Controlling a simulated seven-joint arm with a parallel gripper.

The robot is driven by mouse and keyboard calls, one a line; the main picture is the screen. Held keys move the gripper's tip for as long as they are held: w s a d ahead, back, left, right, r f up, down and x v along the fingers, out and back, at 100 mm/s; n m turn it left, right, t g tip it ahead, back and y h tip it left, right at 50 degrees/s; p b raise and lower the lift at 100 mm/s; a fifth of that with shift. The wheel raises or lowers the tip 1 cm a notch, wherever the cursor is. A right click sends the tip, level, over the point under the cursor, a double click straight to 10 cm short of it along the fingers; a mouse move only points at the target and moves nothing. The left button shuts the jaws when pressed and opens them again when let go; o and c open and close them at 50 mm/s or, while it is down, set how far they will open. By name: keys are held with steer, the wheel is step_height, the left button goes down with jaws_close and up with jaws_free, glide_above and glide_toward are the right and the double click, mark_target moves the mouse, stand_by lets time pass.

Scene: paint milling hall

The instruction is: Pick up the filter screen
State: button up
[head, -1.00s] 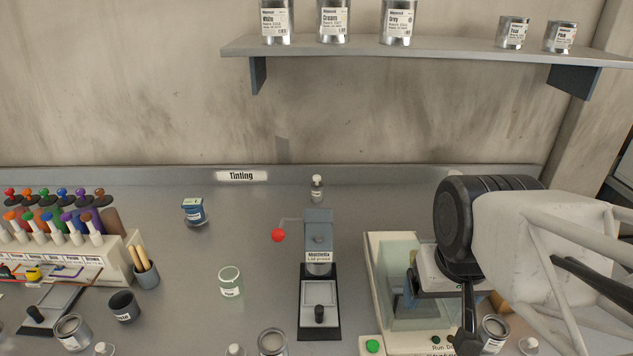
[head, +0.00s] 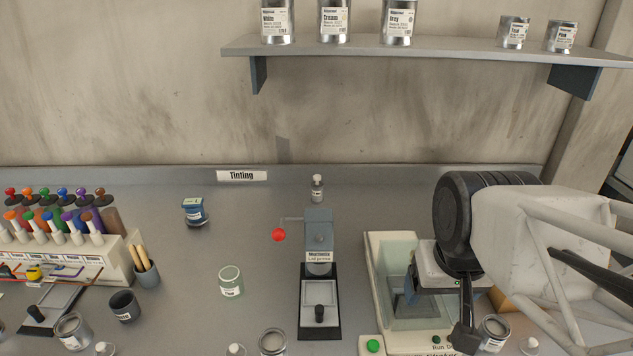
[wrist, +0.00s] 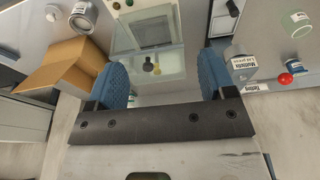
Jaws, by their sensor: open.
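My gripper (wrist: 163,78) is open and empty, with its two blue pads wide apart in the wrist view. In the head view it hangs at the right, over a cream machine with clear walls (head: 377,262). This machine (wrist: 118,40) lies ahead of the pads in the wrist view. Nothing else is clearly a filter screen. My arm hides part of the machine in the head view.
A lid press (head: 319,255) with a red knob stands left of the machine. An open cardboard box (wrist: 68,67) is left of the pads in the wrist view. Cans and a tint rack (head: 118,262) stand on the bench. A shelf (head: 420,50) with cans is above.

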steer(key=w+a+f+m+g+y, duration=0.1)
steer(key=w+a+m+y, duration=0.15)
steer(key=w, duration=0.85)
steer(key=w+a+f+m+y, duration=0.1)
steer(key=w+a+m+y, duration=0.2)
steer(key=w, duration=0.8)
steer(key=w+a+f+m+g+y, duration=0.1)
steer(key=w+a+m+y, duration=0.2)
steer(key=w, duration=0.8)
steer(key=m+t+y, duration=0.3)
steer(key=m+y, duration=0.2)
steer(key=m, duration=0.7)
glide_toward(317, 190)
steer(key=w, duration=0.1)
steer(key=w+a+f, duration=0.2)
steer(key=shift+w, duration=0.15)
steer(key=shift+x, duration=1.2)
steer(key=shift+f, duration=0.1)
steer(key=shift+s+x, duration=0.15)
steer(key=shift+x, duration=1.15)
steer(key=shift+s+x, duration=0.1)
steer(key=shift+x, duration=1.25)
